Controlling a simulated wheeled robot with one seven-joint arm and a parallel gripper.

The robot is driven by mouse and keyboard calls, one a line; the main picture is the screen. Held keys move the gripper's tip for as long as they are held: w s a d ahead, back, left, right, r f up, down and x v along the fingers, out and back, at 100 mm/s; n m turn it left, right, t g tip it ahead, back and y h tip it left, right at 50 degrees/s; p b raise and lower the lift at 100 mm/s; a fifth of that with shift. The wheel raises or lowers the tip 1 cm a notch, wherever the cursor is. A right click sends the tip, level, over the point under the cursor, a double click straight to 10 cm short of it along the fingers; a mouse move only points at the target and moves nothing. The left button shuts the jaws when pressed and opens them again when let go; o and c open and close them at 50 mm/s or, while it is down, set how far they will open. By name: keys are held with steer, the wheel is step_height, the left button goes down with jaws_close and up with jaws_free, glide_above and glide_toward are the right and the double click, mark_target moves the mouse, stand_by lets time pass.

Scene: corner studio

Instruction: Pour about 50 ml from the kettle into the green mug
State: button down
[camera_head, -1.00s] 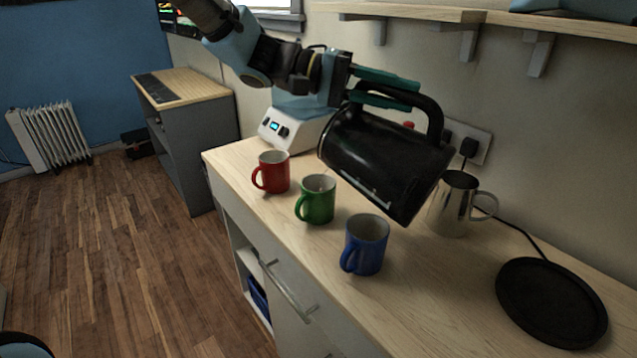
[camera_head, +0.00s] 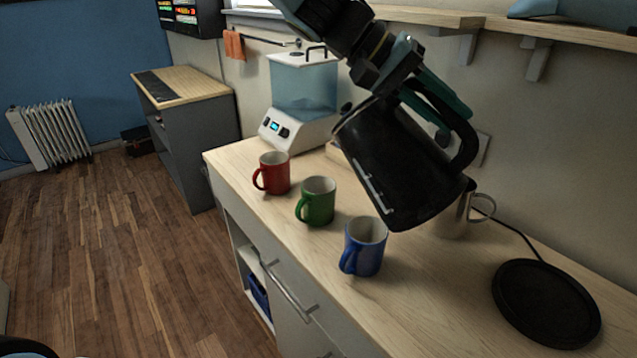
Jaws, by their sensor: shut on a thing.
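The black kettle (camera_head: 393,165) hangs in the air above the counter, its handle at the upper right. My gripper (camera_head: 437,100) is shut on the kettle's handle. The kettle is tilted, with its upper left end toward the mugs and its base at the lower right. The green mug (camera_head: 318,203) stands upright on the counter, left of and below the kettle, apart from it. Its opening shows and looks pale inside; I cannot tell whether it holds liquid. No stream of water shows.
A red mug (camera_head: 273,172) stands left of the green one, a blue mug (camera_head: 363,247) to its right. A metal jug (camera_head: 455,218) is partly hidden behind the kettle. The black round kettle base (camera_head: 546,303) lies at the right. A water-tank appliance (camera_head: 303,95) stands at the back.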

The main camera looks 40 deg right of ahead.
steer(key=shift+s, duration=0.1)
steer(key=shift+s+r+t, duration=0.1)
steer(key=shift+s+t, duration=0.05)
steer(key=shift+t, duration=0.15)
